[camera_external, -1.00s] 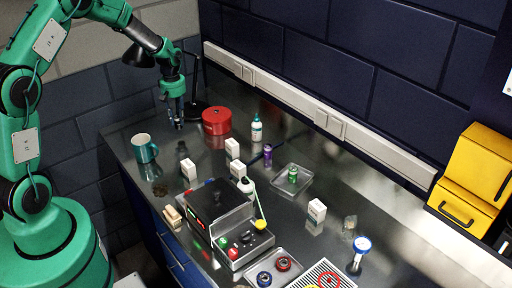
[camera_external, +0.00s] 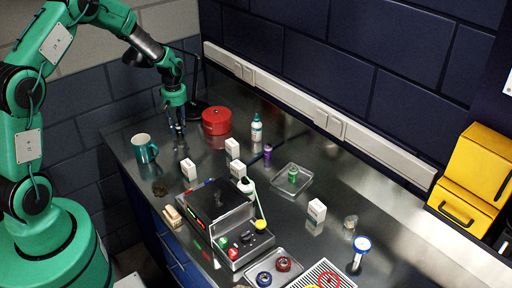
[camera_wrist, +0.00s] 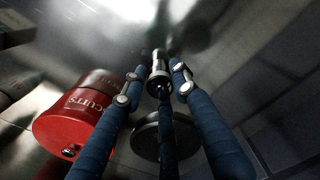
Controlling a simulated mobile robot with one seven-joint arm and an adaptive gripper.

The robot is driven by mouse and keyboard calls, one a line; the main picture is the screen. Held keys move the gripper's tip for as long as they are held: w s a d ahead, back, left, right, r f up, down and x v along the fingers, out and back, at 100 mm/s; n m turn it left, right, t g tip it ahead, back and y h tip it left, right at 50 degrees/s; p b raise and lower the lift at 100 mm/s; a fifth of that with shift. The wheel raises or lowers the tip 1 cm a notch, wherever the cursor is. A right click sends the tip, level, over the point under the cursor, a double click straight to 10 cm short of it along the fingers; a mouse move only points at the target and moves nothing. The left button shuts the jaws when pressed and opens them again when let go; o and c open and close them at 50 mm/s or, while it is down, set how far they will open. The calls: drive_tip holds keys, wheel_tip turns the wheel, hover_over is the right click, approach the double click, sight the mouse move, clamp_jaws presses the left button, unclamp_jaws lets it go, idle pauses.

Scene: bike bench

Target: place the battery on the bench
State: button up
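The battery (camera_wrist: 159,72) is a small silver and dark cylinder. In the wrist view it sits between the tips of my two blue fingers, its dark end toward the camera. My gripper (camera_wrist: 159,66) is closed in on it from both sides. In the external view my gripper (camera_external: 179,130) points down, low over the far left part of the bench (camera_external: 128,127), left of the red tin. The battery is too small and dark there to make out clearly. I cannot tell whether its lower end touches the bench.
The red tin (camera_external: 216,121) and the lamp's black round base (camera_wrist: 166,138) are close by. A teal mug (camera_external: 145,148) stands front left. Bare bench lies around the gripper.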

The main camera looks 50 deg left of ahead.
sight(179, 124)
drive_tip(key=shift+o, duration=0.9)
drive_tip(key=shift+r, duration=0.1)
wheel_tip(179, 124, up, 12)
drive_tip(key=shift+p, duration=0.45)
drive_tip(key=shift+r, duration=0.1)
idle(0.3)
